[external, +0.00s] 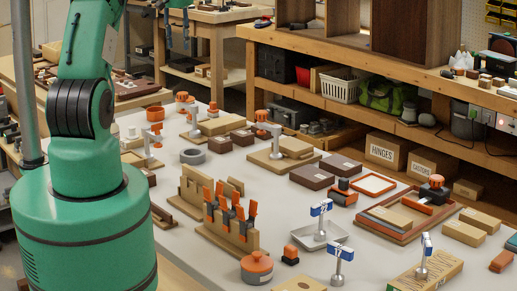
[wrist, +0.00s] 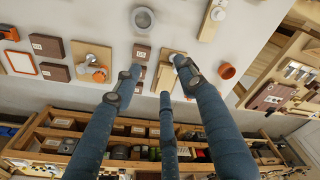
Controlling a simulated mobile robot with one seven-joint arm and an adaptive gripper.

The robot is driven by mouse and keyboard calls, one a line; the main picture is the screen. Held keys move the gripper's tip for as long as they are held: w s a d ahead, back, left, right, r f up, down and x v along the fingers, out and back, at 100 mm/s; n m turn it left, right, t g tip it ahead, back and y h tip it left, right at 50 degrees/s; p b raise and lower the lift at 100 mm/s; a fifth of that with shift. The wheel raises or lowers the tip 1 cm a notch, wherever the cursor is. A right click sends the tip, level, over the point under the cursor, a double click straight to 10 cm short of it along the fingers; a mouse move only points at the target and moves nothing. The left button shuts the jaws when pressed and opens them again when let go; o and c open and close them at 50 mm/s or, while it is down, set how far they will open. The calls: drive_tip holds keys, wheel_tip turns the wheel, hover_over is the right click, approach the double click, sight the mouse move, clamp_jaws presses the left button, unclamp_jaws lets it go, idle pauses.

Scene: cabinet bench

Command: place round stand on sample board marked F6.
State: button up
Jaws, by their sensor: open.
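No F6 mark is readable, so I cannot tell which board is the sample board. A thick grey ring (external: 193,156) lies flat on the bench and may be the round stand; it also shows at the top of the wrist view (wrist: 143,19). Wooden boards lie beyond it: one carries an orange-topped piece (external: 277,150), (wrist: 92,62), another is a pale board (external: 215,126) behind my fingers in the wrist view. My gripper (wrist: 158,76) has long blue fingers, spread apart with nothing between them, above the bench. It is outside the external view.
Dark brown boxes (external: 312,176) and an orange frame (external: 373,184) lie mid-bench. A wooden rack with orange-handled tools (external: 230,216) and round-based metal stands with blue-white tops (external: 320,225) stand near the front. An orange cup (wrist: 228,71) is right of my fingers. Shelving runs along the back.

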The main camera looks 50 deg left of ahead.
drive_tip(key=s+d+r+m+t, duration=0.1)
drive_tip(key=s+d+r+m, duration=0.15)
drive_tip(key=d+r, duration=0.55)
drive_tip(key=s+d+r+m, duration=0.1)
drive_tip(key=s+d+r, duration=0.2)
drive_tip(key=d, duration=0.9)
drive_tip(key=s+d+r+m+t, duration=0.1)
drive_tip(key=s+d+r+m, duration=0.1)
drive_tip(key=d+r, duration=0.6)
drive_tip(key=s+d+f+m+t, duration=0.2)
drive_tip(key=s+d+m, duration=0.4)
drive_tip(key=s+d, duration=1.7)
drive_tip(key=shift+s+f+t+h, duration=0.3)
drive_tip(key=shift+s+h, duration=0.1)
drive_tip(key=shift+s, duration=0.05)
drive_tip(key=shift+f, duration=0.1)
wheel_tip(320, 180, down, 6)
drive_tip(key=b, duration=0.5)
drive_tip(key=shift+r+b, duration=0.2)
drive_tip(key=shift+b, duration=0.2)
